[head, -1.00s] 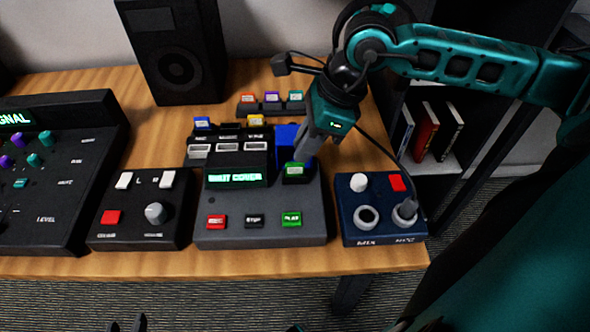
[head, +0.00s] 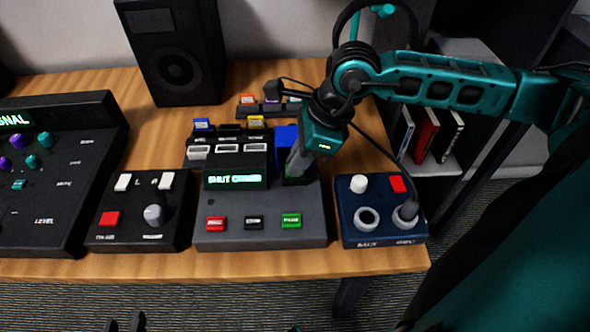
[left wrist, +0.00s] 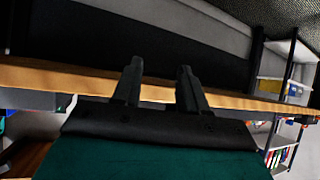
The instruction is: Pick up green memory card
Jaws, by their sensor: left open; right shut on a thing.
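My right gripper (head: 293,172) reaches down at the right side of the dark card device (head: 262,203), in front of an upright blue panel (head: 286,136). Its fingers are shut where the green memory card stood, and the card itself is hidden by the gripper. The device's display reads "SHUT COVER". My left gripper (head: 124,322) shows only as dark fingertips at the bottom edge. In the left wrist view, the left gripper (left wrist: 157,82) is open and empty, apart from the table.
A rack (head: 262,109) with several coloured cards stands behind. A blue card (head: 203,124) and a yellow card (head: 255,121) stand nearer. A navy control box (head: 380,208) is to the right, a black switch box (head: 141,210) to the left, and a speaker (head: 176,52) at the back.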

